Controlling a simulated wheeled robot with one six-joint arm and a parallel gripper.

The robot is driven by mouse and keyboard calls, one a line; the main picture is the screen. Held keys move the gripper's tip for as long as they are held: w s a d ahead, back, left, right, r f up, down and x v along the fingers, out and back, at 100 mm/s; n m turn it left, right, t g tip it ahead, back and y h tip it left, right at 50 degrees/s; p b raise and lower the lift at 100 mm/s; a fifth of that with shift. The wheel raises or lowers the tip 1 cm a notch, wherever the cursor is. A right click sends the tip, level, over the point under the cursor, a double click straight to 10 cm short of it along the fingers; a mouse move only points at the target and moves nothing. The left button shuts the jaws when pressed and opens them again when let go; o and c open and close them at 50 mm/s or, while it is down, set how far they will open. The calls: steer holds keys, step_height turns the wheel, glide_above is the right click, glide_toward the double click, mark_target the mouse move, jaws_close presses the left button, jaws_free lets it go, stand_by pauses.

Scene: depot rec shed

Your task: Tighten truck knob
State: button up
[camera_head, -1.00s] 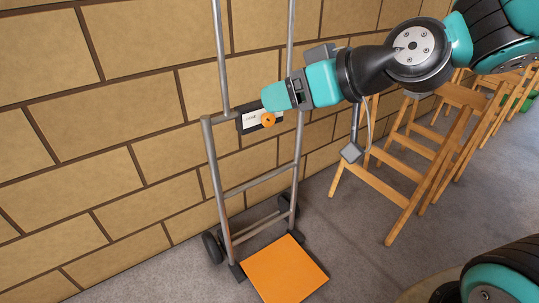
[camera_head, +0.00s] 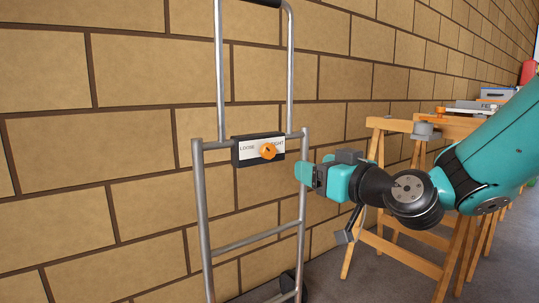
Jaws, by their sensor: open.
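The hand truck (camera_head: 201,215) stands upright against the brick wall, with a grey tube frame. A black box with a white label (camera_head: 246,151) is fixed across its frame. The label reads "LOOSE" at left and a partly covered word, seemingly "TIGHT", at right. The orange knob (camera_head: 268,151) sits on the label's right half and has a dark mark on its face. My gripper (camera_head: 300,172) is open and empty, to the right of the knob and slightly lower, apart from it. It overlaps the truck's right upright in the picture; its fingers show side-on, so the gap between them is hidden.
The brick wall (camera_head: 120,130) runs close behind the truck. Wooden trestles (camera_head: 368,185) stand behind my arm at right, with a bench top and items on it farther back. A red object (camera_head: 528,72) shows at the far right edge. The space left of the truck is clear.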

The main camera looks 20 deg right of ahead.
mark_target(270, 151)
steer(key=p+x, duration=0.7)
steer(key=p, duration=0.1)
steer(key=p+x, duration=0.8)
steer(key=p, duration=0.1)
steer(key=shift+w+r, duration=0.2)
steer(key=shift+w, duration=0.15)
steer(key=shift+w+a+f+p, duration=0.1)
steer(key=shift+w+f+p, duration=0.15)
steer(key=shift+w+p, duration=0.2)
steer(key=c, duration=0.9)
